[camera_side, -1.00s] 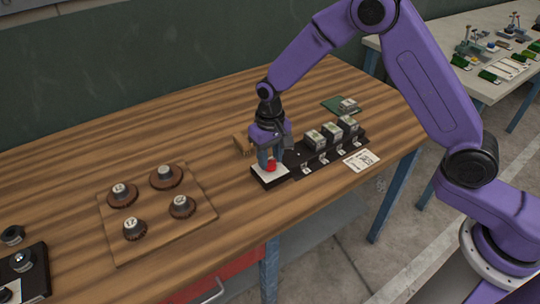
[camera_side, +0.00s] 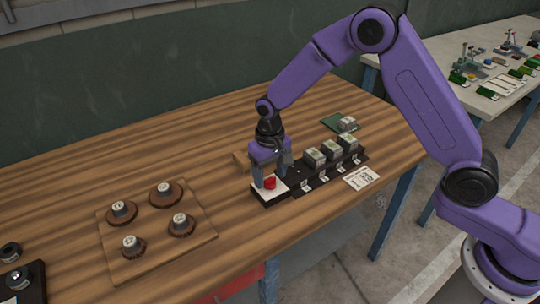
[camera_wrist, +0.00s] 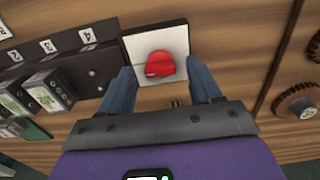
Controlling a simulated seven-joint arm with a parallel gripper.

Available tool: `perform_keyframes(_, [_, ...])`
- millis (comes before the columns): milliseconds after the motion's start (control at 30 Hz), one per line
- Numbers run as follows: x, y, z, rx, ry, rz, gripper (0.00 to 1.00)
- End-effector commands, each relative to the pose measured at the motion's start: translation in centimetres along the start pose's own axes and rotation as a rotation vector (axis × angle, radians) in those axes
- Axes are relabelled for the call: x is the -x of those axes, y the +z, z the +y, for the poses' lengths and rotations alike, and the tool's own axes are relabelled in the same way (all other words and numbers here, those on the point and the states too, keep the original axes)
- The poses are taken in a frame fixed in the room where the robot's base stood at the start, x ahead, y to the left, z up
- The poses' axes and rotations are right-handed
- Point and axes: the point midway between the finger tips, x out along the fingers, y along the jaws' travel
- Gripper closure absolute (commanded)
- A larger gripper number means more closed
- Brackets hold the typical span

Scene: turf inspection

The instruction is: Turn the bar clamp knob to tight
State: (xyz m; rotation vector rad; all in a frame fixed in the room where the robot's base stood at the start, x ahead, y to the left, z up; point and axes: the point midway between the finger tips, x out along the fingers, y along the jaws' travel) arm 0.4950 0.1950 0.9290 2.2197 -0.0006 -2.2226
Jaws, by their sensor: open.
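The red knob (camera_side: 269,183) sits on a white plate on a dark block (camera_side: 268,200) on the wooden bench. In the wrist view, the red knob (camera_wrist: 160,65) is rounded with one flatter side, on the white plate (camera_wrist: 160,40). My gripper (camera_side: 270,180) is low over the block and points down. In the wrist view, the two blue-grey fingers of my gripper (camera_wrist: 161,76) are apart, one on each side of the knob, with gaps visible. Any marks for tight or loose cannot be read. No bar clamp shape can be made out.
A dark numbered rack (camera_side: 322,172) with several small grey boxes stands close to the right of the block. Bare bench lies between.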

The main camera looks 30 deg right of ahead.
Motion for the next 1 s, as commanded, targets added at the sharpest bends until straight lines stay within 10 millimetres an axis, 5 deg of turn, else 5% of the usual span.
perform_keyframes(700, [13.6, -0.1, 0.0, 0.0, -0.002, 0.005, 0.36])
perform_keyframes(1000, [16.8, 0.0, 0.0, 0.0, -0.001, 0.002, 0.36])
